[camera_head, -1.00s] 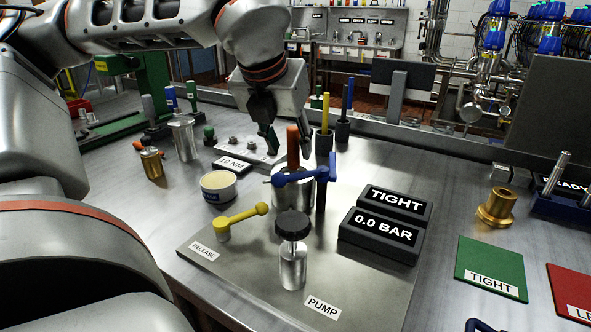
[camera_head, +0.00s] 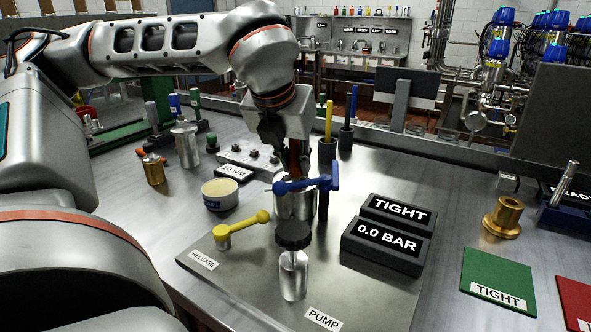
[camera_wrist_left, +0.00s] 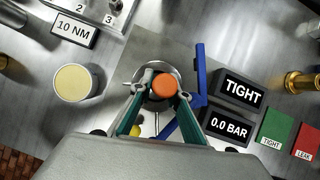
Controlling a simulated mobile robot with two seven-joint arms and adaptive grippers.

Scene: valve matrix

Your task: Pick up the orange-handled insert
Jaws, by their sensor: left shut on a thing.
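The orange-handled insert stands upright in a metal cylinder (camera_head: 295,205) on the steel plate. In the left wrist view its round orange top (camera_wrist_left: 164,85) shows between the fingers. My left gripper (camera_head: 295,170) has come down over it from above and is shut on the orange handle; it also shows in the left wrist view (camera_wrist_left: 163,95). The handle is mostly hidden by the fingers in the head view. A blue lever clamp (camera_head: 308,186) lies across the front of the cylinder. My right gripper is not in view.
A yellow release lever (camera_head: 242,228) and a black-knobbed pump (camera_head: 293,240) stand in front. Black blocks reading TIGHT and 0.0 BAR (camera_head: 385,240) are to the right. A cream-topped tub (camera_head: 220,194) is at left. A brass fitting (camera_head: 503,217) stands further right.

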